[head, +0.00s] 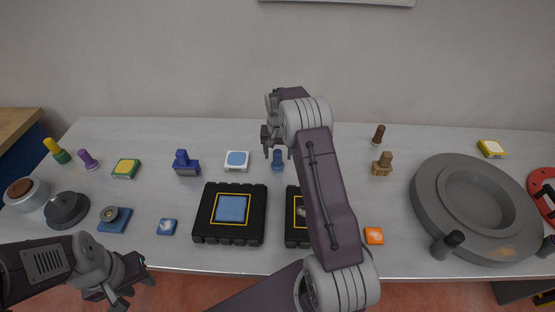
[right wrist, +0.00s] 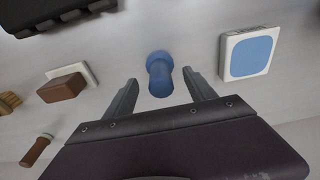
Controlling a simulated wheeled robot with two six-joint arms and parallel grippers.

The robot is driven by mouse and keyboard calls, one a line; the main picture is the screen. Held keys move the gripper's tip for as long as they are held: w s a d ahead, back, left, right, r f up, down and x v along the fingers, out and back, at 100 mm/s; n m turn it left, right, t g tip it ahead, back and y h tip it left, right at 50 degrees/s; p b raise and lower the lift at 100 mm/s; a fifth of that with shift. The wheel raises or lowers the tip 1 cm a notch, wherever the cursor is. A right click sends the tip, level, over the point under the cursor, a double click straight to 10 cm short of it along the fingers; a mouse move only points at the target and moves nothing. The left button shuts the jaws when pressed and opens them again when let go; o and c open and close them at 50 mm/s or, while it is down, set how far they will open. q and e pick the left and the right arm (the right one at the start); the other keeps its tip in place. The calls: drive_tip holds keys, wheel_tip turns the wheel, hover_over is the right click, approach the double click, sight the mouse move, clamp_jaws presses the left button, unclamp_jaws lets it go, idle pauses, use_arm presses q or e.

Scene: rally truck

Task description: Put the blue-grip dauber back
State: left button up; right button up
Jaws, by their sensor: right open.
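The blue-grip dauber (head: 277,160) stands upright on the table just below my right gripper (head: 273,150) in the head view. In the right wrist view the dauber (right wrist: 160,75) shows between the two spread fingertips of my right gripper (right wrist: 161,78). The gripper is open, with a gap on each side of the dauber. Whether the fingers are level with it or above it I cannot tell. A white pad with a blue top (head: 237,160) lies just left of the dauber and also shows in the right wrist view (right wrist: 249,54). My left gripper (head: 136,292) is open and empty at the front left.
Black cases (head: 228,234) lie in front, one partly behind my right arm. A blue block stamp (head: 186,165) stands at left. A brown-handled stamp (head: 382,165) and brown dauber (head: 379,135) stand at right. A large grey round base (head: 428,205) fills the right side.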

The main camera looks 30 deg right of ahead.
drive_tip(key=r, duration=0.5)
drive_tip(key=shift+s+d+r, duration=0.1)
drive_tip(key=shift+s+r, duration=0.25)
drive_tip(key=shift+r, duration=0.05)
drive_tip(key=shift+s+a+r, duration=0.1)
drive_tip(key=shift+s+a, duration=0.1)
drive_tip(key=shift+a, duration=0.1)
drive_tip(key=s+a+n, duration=0.2)
drive_tip(key=s+a, duration=0.3)
drive_tip(key=s, duration=0.3)
drive_tip(key=s+a+n, duration=0.2)
drive_tip(key=s+a, duration=0.3)
drive_tip(key=s, duration=0.3)
drive_tip(key=s+a+n+y, duration=0.1)
drive_tip(key=s+a+n, duration=0.1)
drive_tip(key=s+a, duration=0.3)
drive_tip(key=s, duration=0.3)
drive_tip(key=shift+s+f, duration=0.2)
drive_tip(key=shift+f, duration=0.05)
drive_tip(key=shift+a, duration=0.1)
